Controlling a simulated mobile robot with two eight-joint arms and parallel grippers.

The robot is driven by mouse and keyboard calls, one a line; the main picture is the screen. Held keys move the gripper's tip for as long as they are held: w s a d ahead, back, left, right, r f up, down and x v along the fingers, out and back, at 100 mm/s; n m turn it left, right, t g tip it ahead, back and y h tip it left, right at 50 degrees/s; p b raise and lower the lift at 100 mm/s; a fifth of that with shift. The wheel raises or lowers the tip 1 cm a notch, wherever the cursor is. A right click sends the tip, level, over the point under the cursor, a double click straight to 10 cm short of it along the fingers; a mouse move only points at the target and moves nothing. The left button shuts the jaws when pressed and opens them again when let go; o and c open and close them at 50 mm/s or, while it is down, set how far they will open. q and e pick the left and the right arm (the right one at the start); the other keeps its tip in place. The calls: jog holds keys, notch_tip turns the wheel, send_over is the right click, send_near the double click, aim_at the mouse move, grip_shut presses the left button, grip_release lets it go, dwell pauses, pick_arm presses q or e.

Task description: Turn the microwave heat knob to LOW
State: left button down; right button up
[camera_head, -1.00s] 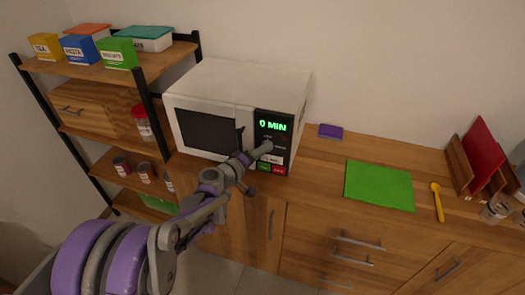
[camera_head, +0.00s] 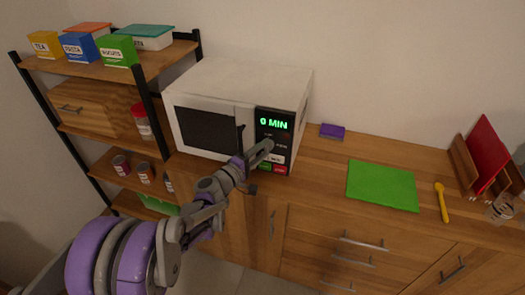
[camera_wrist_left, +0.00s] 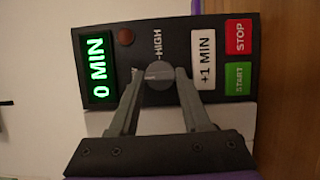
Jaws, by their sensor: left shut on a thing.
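The white microwave (camera_head: 240,80) stands on the wooden counter beside the shelf. Its dark control panel (camera_wrist_left: 220,20) shows a green "0 MIN" display (camera_wrist_left: 97,67). The round grey heat knob (camera_wrist_left: 158,75) is in the middle of the panel in the left wrist view, with the word HIGH beside it. My left gripper (camera_wrist_left: 159,78) is shut on the knob, one finger on each side; it also shows at the panel in the head view (camera_head: 265,150). The knob's pointer is too unclear to read, and no LOW label can be made out. My right gripper is out of view.
The +1 MIN (camera_wrist_left: 203,60), START (camera_wrist_left: 239,78) and STOP (camera_wrist_left: 239,36) buttons lie close beside the gripper. A shelf (camera_head: 90,70) with boxes and jars stands left. A green board (camera_head: 382,186), purple block (camera_head: 332,131) and yellow spoon (camera_head: 441,201) lie on the counter at right.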

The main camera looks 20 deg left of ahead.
pick_arm(q)
jog(key=shift+c, duration=1.8)
grip_release()
jog(key=v, duration=1.1)
jog(key=shift+b, duration=0.4)
jog(key=s+d+f+m+g+p, duration=0.25)
jog(key=s+d+m+g, duration=0.45)
jog(key=s+d, duration=0.4)
jog(key=s+a+f+m+g+y+p, duration=0.1)
jog(key=s+a+m+g+y, duration=0.1)
jog(key=s, duration=0.5)
jog(key=s+a+f+m+g+y+p, duration=0.1)
jog(key=s+a+m+g+y, duration=0.1)
jog(key=s+a+m+y, duration=0.2)
jog(key=s+y, duration=0.1)
jog(key=s, duration=0.2)
jog(key=shift+s, duration=0.3)
